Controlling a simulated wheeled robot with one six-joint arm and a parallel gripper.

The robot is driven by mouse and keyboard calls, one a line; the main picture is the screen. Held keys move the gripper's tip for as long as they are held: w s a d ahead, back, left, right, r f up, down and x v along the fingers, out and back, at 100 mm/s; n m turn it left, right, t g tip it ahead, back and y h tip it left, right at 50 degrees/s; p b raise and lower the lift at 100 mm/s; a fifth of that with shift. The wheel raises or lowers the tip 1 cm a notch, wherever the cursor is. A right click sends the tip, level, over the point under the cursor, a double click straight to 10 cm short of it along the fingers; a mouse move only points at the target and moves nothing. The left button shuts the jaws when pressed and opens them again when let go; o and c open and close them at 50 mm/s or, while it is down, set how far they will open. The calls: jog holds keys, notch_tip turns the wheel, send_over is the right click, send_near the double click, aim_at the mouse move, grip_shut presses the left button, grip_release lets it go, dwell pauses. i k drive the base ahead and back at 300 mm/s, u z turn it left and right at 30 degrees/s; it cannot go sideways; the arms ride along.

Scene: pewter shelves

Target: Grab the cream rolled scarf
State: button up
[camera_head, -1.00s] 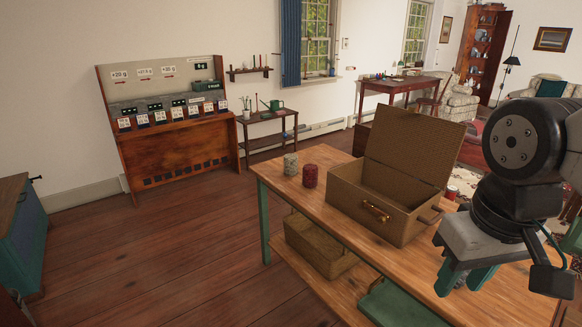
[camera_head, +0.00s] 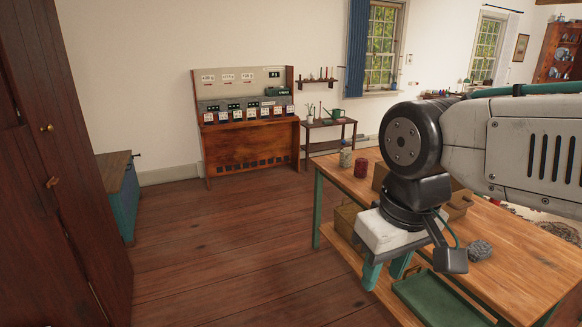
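A small pale speckled roll (camera_head: 346,157), likely the cream rolled scarf, stands upright on the wooden table (camera_head: 520,262) near its far left corner. A dark red roll (camera_head: 361,175) stands just in front and to the right of it. My gripper (camera_head: 386,274) points down with its two teal fingers apart and nothing visible between them. In the picture it is below and to the right of the pale roll, clear of it. My arm hides most of the brown case (camera_head: 458,206) on the table.
A grey knitted bundle (camera_head: 480,250) lies on the table. A green tray (camera_head: 442,300) and a wicker basket (camera_head: 345,220) are on its lower shelf. A tall dark wardrobe (camera_head: 60,170) and a teal chest (camera_head: 122,200) stand left. Open floor (camera_head: 230,250) lies between.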

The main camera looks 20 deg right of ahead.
aim_at(344, 159)
jog(key=u, duration=0.45)
jog(key=i, duration=2.3)
jog(key=z, duration=1.1)
jog(key=i, duration=0.8)
jog(key=z, duration=1.25)
jog(key=i, duration=0.4)
jog(key=z, duration=0.4)
